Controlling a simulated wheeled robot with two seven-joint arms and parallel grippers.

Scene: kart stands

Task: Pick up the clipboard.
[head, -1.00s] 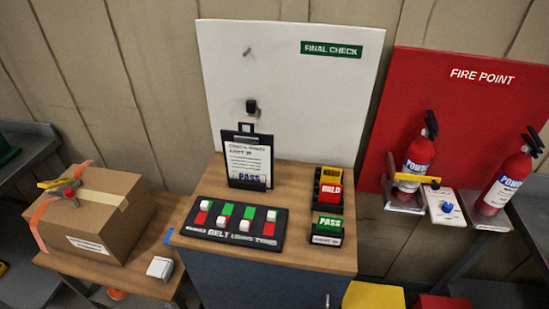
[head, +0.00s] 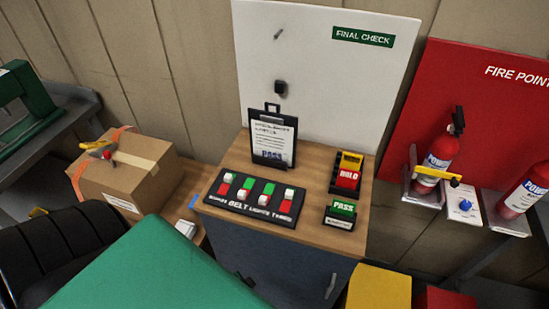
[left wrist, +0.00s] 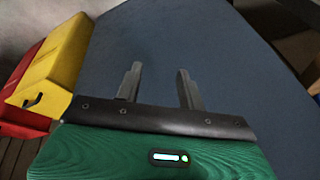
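The clipboard (head: 271,139) is black with a white printed sheet marked PASS. It stands upright on the wooden cabinet top (head: 318,230), in front of the white FINAL CHECK board (head: 330,80). No gripper touches it. My left gripper (left wrist: 158,72) shows in the left wrist view with its two grey fingers apart and nothing between them. It faces a plain blue-grey surface (left wrist: 225,60), which looks like the cabinet's front. The clipboard is not in that view. In the head view only a green part of my arm shows at the lower left, and the fingers are hidden. My right gripper is not in view.
A switch panel (head: 254,197) lies in front of the clipboard. HOLD and PASS tag holders (head: 346,178) stand to its right. A cardboard box (head: 130,168) sits at left. Fire extinguishers (head: 436,155) are at right. Yellow (head: 378,288) and red boxes stand low beside the cabinet.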

